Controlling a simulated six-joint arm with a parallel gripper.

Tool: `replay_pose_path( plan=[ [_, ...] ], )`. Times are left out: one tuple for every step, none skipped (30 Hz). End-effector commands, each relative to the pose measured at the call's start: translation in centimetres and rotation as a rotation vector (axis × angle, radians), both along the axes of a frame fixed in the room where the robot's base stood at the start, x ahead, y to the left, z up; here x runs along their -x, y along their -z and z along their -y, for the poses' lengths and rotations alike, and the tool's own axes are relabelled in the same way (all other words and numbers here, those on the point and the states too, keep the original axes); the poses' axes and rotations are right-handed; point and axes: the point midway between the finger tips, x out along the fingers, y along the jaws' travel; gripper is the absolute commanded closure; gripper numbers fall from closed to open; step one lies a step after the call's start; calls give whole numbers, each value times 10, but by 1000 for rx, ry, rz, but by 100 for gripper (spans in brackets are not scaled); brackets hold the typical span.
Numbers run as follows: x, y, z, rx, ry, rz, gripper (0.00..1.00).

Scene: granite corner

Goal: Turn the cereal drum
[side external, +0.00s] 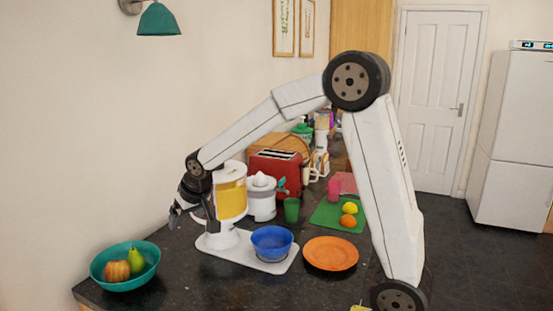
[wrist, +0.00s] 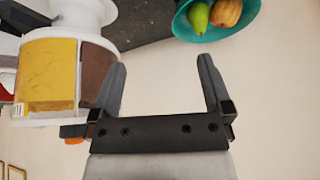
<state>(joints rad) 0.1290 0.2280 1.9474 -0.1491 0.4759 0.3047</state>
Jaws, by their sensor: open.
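The cereal drum (side external: 231,198) is a white-capped dispenser with a yellow section, standing on a white stand at the left of the counter. In the wrist view the drum (wrist: 48,75) is at the left, with a yellow and a dark brown section. My gripper (side external: 176,214) is beside the drum, on its left in the side view. In the wrist view the gripper (wrist: 163,62) has its two fingers spread with nothing between them; the drum lies outside the left finger. My wrist hides part of the drum's left side in the side view.
A blue bowl (side external: 272,242) sits on a white tray (side external: 268,267) before the drum. A teal fruit bowl (side external: 125,266) stands at front left, an orange plate (side external: 331,254) to the right. A juicer (side external: 262,198) and red toaster (side external: 275,172) stand behind.

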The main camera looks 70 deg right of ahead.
Motion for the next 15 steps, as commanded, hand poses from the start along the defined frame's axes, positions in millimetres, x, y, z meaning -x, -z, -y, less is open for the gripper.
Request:
replay_pose_path(
  plan=[
    [-14,-10,10,3,28,24,0],
    [-21,-15,14,5,42,36,0],
    [-31,-23,21,6,63,54,0],
    [-38,-28,26,8,78,67,0],
    [-44,-34,32,10,94,78,0],
    [-52,-41,39,12,112,94,0],
    [-57,-47,45,13,126,103,0],
    [-62,-52,51,15,141,113,0],
    [-68,-59,60,18,157,122,0],
    [-73,-64,66,21,168,127,0],
    [-76,-69,74,25,179,130,0],
    [-79,-76,84,30,190,130,0],
    [-81,-81,92,34,196,128,0],
    [-82,-86,101,38,202,122,0],
    [-82,-92,113,43,206,110,0]
  ],
)
